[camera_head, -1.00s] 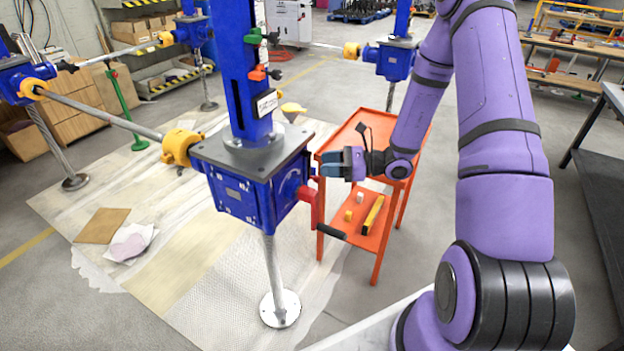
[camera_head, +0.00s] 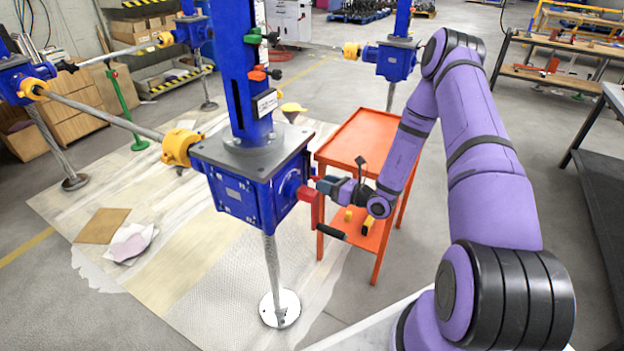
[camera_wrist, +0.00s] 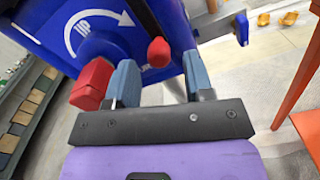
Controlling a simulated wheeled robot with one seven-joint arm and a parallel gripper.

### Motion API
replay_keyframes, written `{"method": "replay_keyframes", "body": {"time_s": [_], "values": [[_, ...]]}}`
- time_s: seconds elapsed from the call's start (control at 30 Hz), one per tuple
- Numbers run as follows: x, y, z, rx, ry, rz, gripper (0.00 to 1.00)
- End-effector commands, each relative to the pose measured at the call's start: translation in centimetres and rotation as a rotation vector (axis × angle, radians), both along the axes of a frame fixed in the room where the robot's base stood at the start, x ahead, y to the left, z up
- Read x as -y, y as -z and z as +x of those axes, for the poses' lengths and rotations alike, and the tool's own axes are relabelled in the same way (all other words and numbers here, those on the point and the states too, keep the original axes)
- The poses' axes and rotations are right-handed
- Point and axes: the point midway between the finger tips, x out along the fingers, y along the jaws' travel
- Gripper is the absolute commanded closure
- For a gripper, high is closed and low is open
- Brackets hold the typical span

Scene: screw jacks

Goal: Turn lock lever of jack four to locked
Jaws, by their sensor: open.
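The nearest jack has a blue gearbox (camera_head: 250,185) under a grey plate, on a threaded post with a round foot. A red crank (camera_head: 308,200) with a black handle is on its right side. My gripper (camera_head: 326,185) is at that side, pointing at the box. In the wrist view its two blue fingers (camera_wrist: 160,66) are apart. A red rounded lever end (camera_wrist: 158,52) shows between them, beyond or level with the tips; contact cannot be told. The red crank block (camera_wrist: 92,84) is just outside the left finger. No jack number is readable.
An orange cart (camera_head: 362,135) stands close behind my gripper, with small yellow items on its lower shelf. Green (camera_head: 252,37) and red (camera_head: 258,73) fittings sit on the jack's column. A yellow-collared shaft (camera_head: 178,147) joins the box on the left.

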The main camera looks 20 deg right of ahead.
Motion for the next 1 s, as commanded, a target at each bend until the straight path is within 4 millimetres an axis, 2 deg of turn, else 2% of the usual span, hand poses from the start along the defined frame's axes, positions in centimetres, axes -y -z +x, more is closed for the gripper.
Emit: {"method": "replay_keyframes", "body": {"time_s": [0.1,0.3,0.73,0.93,1.0], "values": [[-1.3,0.0,1.7,0.001,-0.003,0.0,0.52],[-2.6,0.0,3.6,0.001,-0.002,0.0,0.52],[-3.1,0.0,4.2,0.0,-0.001,0.0,0.52],[-3.1,0.0,4.2,0.0,-0.001,0.0,0.98],[-3.1,0.0,4.2,0.0,0.0,0.0,1.0]]}}
